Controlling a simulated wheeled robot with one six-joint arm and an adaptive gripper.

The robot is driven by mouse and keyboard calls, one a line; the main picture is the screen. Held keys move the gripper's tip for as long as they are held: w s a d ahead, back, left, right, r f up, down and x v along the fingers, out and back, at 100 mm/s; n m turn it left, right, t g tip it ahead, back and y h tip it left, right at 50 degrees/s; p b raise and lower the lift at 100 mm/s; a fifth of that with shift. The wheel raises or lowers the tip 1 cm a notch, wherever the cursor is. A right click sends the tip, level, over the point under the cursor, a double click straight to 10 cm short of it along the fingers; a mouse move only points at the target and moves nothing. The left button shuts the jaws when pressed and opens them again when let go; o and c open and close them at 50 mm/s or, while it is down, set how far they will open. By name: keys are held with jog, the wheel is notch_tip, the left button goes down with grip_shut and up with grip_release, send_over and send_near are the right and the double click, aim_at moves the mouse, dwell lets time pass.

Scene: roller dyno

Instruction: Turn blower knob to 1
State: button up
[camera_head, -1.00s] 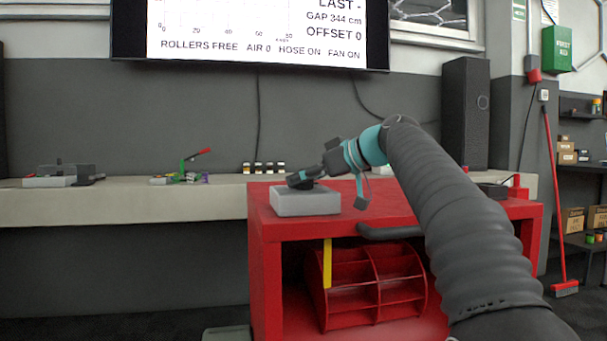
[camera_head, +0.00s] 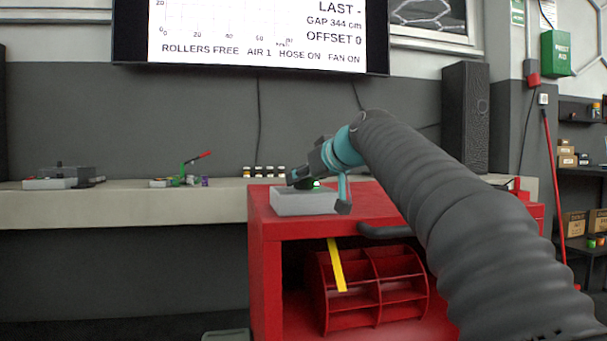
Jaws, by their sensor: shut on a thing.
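The blower knob sits on top of a light grey box (camera_head: 305,203) at the left end of the red blower cabinet (camera_head: 264,260). My gripper (camera_head: 300,181) is at the top of this box, shut on the knob, which is mostly hidden by the fingers. A small green spot shows beside the fingertips. The wall screen (camera_head: 260,35) reads "AIR 1", "HOSE ON", "FAN ON" and "ROLLERS FREE".
A yellow strip (camera_head: 337,266) hangs tilted in front of the red blower wheel (camera_head: 375,285). A pale bench (camera_head: 120,207) behind holds a grey device, a green tool with a red handle, and several small jars. A black speaker (camera_head: 465,115) stands behind my arm.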

jog(key=shift+m+t+h+p, duration=0.5)
jog(key=shift+m+h, duration=0.3)
jog(key=shift+h, duration=0.2)
jog(key=shift+m+h, duration=0.3)
jog(key=shift+m, duration=0.1)
jog(key=shift+f+m+t+h+p, duration=0.15)
jog(key=shift+m+t+h+p, duration=0.15)
jog(key=shift+p, duration=0.05)
jog(key=o, duration=1.2)
jog(key=shift+c, duration=0.2)
jog(key=shift+s, duration=0.1)
jog(key=v, duration=1.2)
